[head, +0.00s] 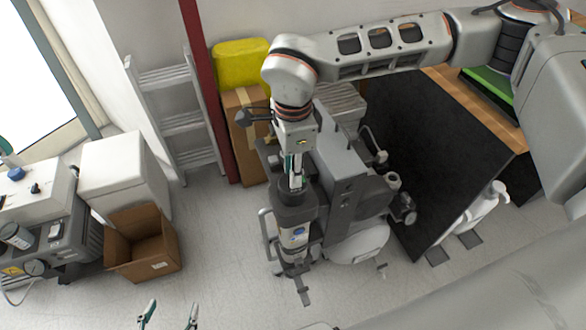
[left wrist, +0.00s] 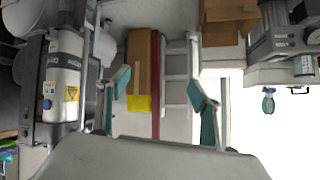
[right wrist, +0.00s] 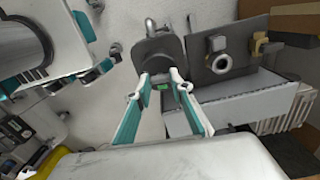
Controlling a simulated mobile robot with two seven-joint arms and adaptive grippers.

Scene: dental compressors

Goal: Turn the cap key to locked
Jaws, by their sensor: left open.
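The compressor (head: 345,170) stands on the floor in the middle of the head view. A dark round cap (head: 293,213) tops its upright cylinder (head: 296,238), which has a blue label. My right gripper (head: 295,172) points down just above this cap. In the right wrist view its teal fingers (right wrist: 161,84) are drawn partly together at a dark grey part (right wrist: 157,50), with a small green patch between the tips. I cannot make out the key or whether the fingers press on it. My left gripper (head: 170,314) is open and empty over the floor, low in the head view; it also shows in the left wrist view (left wrist: 158,80).
An open cardboard box (head: 142,245) and a white cabinet (head: 122,170) stand at the left, beside other equipment. A ladder (head: 178,118) leans at the back near a red post (head: 208,90). A black panel (head: 430,160) stands right of the compressor. Floor between box and compressor is clear.

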